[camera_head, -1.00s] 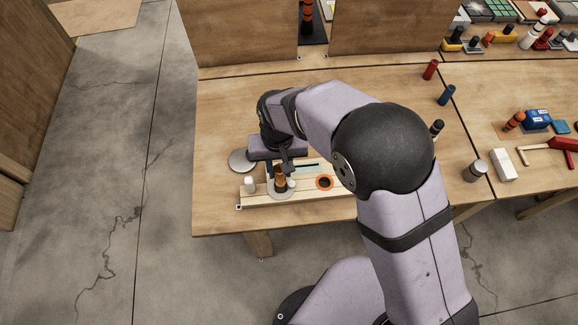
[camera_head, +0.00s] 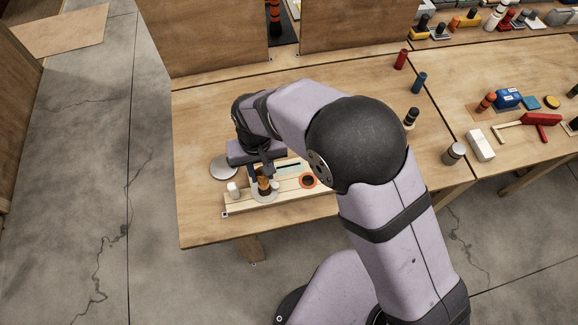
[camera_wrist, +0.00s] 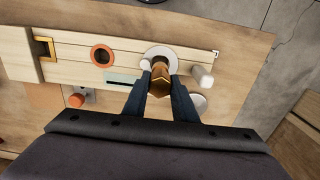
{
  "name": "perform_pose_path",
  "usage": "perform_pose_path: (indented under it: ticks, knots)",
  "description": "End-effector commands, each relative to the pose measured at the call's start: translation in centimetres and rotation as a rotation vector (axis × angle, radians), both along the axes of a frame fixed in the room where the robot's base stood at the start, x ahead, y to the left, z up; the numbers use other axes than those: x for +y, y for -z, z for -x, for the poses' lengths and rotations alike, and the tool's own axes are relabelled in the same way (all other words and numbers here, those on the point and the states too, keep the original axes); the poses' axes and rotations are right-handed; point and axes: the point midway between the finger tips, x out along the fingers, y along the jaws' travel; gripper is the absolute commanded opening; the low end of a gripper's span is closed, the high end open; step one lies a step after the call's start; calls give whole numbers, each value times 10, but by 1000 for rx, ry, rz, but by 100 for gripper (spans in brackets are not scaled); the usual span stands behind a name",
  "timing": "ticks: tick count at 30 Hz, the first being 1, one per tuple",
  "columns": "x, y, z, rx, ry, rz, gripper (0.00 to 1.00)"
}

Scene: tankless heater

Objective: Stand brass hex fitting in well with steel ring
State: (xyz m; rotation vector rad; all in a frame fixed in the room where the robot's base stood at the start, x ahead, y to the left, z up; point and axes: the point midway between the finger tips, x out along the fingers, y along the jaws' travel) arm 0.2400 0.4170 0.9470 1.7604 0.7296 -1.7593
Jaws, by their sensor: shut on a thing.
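My gripper (camera_wrist: 160,90) is shut on the brass hex fitting (camera_wrist: 160,74), which also shows in the head view (camera_head: 264,184). The fitting is held over the well with the steel ring (camera_wrist: 158,53), a pale grey ring on the wooden block (camera_wrist: 195,57). In the head view the fitting overlaps the steel ring (camera_head: 262,197). The fitting's lower end is hidden, so I cannot tell whether it is inside the well.
A well with an orange ring (camera_head: 308,180) lies beside it on the block. A white cylinder (camera_head: 233,189) stands at the block's left end. A grey disc (camera_head: 223,166) lies behind. A white box (camera_head: 480,145) and a red hammer (camera_head: 541,120) are far right.

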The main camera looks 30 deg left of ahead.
Motion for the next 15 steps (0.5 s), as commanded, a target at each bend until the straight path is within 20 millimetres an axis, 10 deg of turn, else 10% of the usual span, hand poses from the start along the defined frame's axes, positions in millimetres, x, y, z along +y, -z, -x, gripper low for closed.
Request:
perform_pose_path:
  ticks: [15]
  knots:
    - [0,16,0,0,0,0,0]
